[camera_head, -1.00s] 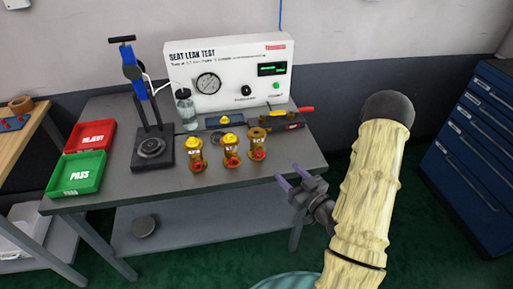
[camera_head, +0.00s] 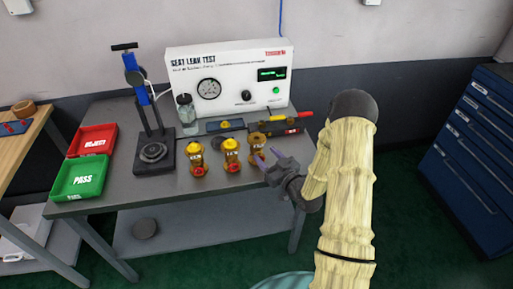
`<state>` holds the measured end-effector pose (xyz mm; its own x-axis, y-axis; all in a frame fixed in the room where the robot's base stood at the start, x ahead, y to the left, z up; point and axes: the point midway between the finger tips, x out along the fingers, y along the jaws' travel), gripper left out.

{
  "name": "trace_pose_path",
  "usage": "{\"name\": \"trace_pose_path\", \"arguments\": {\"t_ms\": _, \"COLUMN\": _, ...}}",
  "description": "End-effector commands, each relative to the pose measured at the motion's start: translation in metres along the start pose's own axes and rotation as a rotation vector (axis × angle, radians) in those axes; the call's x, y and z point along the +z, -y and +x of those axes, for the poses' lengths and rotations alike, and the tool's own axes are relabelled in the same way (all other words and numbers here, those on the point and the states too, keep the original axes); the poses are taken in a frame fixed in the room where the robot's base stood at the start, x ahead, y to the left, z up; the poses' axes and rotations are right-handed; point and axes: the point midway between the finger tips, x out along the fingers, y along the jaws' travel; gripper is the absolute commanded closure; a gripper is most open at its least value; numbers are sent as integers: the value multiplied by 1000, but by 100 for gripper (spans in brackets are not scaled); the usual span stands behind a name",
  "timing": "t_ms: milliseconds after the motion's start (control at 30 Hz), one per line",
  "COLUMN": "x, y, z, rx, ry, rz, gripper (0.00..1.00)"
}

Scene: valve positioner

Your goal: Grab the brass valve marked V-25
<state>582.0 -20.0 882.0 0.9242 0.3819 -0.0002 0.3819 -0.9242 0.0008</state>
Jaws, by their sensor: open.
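Three brass valves with red round parts low on their fronts stand upright in a row near the front of the grey bench. They are the left valve (camera_head: 196,160), the middle valve (camera_head: 231,156) and the right valve (camera_head: 257,146). The left and middle ones have yellow tops; the right one has a brown-brass top. Their markings are too small to read, so I cannot tell which is V-25. My gripper (camera_head: 266,163) is open and empty, with its purple fingers pointing left, close to the right valve. The fingers partly cover that valve's lower part; I cannot tell whether they touch.
The white seat leak test panel (camera_head: 232,82) stands at the back of the bench (camera_head: 212,182). A blue clamp press (camera_head: 150,120) stands left of the valves. Red reject (camera_head: 92,141) and green pass (camera_head: 80,177) trays sit at the left. A vise-like tool (camera_head: 280,124) lies behind the right valve.

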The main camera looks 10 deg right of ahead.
Motion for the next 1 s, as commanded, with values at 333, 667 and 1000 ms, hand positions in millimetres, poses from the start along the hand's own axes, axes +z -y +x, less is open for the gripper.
{"name": "trace_pose_path", "arguments": {"t_ms": 333, "x": 0, "y": 0, "z": 7, "rx": 0, "ry": 0, "rz": 1, "gripper": 47}}
{"name": "trace_pose_path", "arguments": {"t_ms": 667, "x": -3, "y": -4, "z": 36, "rx": -2, "ry": -2, "rz": 0, "gripper": 47}}
{"name": "trace_pose_path", "arguments": {"t_ms": 1000, "x": 0, "y": -5, "z": 59, "rx": 0, "ry": 1, "rz": 1, "gripper": 47}}
